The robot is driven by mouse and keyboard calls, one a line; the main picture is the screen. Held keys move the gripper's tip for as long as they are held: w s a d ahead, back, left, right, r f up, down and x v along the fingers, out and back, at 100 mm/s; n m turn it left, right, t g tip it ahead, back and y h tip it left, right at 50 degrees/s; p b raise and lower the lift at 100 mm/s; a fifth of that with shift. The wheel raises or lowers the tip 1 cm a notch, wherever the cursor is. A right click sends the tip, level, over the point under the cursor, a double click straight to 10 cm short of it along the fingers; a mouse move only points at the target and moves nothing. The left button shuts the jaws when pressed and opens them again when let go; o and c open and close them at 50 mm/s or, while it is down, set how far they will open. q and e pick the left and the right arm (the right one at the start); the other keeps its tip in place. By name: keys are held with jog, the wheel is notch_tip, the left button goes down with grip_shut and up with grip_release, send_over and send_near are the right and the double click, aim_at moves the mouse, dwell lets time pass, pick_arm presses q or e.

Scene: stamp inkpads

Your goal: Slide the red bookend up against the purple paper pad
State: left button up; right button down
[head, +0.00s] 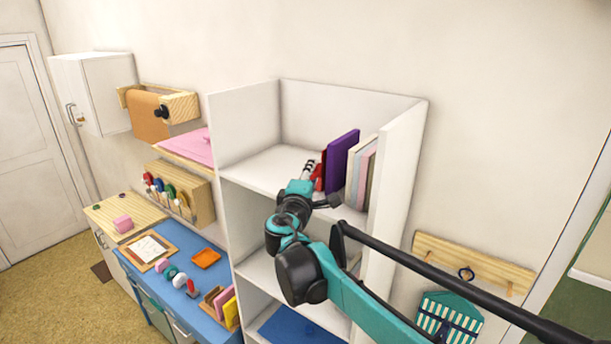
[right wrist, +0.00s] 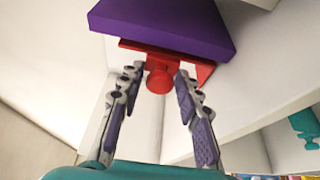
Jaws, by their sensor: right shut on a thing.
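The red bookend (head: 318,176) stands on the top shelf, just left of the purple paper pad (head: 343,160). In the right wrist view, the bookend (right wrist: 160,79) has a red knob and plate directly beside the purple pad (right wrist: 165,25). I cannot tell whether plate and pad touch or a thin gap remains. My right gripper (head: 309,170) reaches into the shelf at the bookend. In the right wrist view, its fingers (right wrist: 159,78) are on both sides of the red knob, shut on it. My left gripper is out of view.
Pale and pink books (head: 362,172) stand right of the purple pad, by the white shelf's side wall (head: 400,150). The top shelf board (head: 255,170) is clear on the left. A blue counter (head: 190,270) with small items lies lower left.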

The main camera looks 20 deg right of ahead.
jog(key=shift+s+d+r, duration=0.1)
jog(key=shift+s+d, duration=0.35)
jog(key=c, duration=1.3)
grip_release()
jog(key=shift+s+d, duration=0.1)
jog(key=shift+d, duration=0.05)
jog(key=shift+w, duration=0.35)
jog(key=shift+s+a, duration=0.15)
jog(key=shift+a, duration=0.1)
jog(key=v, duration=1.1)
jog(key=shift+s, duration=0.4)
jog(key=shift+o, duration=0.2)
